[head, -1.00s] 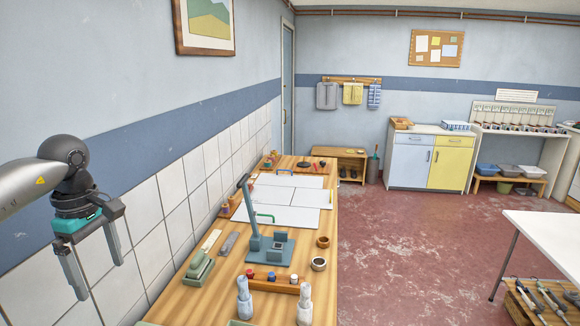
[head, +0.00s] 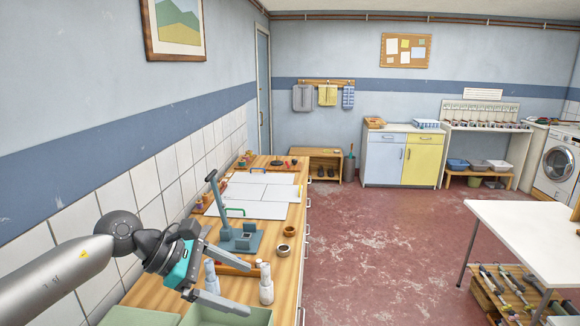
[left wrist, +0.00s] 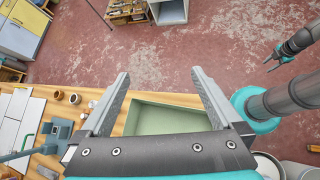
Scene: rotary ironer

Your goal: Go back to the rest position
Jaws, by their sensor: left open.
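My left gripper (head: 249,290) comes in from the left in the head view, above the near end of the wooden workbench (head: 150,292). Its two fingers are apart with nothing between them. In the left wrist view, the same gripper (left wrist: 160,76) is open over a green tray (left wrist: 165,120), seen beyond the fingers. My right gripper (left wrist: 273,62) shows small at the upper right of the left wrist view, over the red floor. Its jaw opening is too small to judge. The right arm is not in the head view.
On the bench stand a blue-grey press stand (head: 222,215), small brown pots (head: 283,250) and white bottles (head: 266,286). A green tray (head: 235,315) lies at its near end. A white table (head: 530,232) is at right. Red floor (head: 370,240) between is clear.

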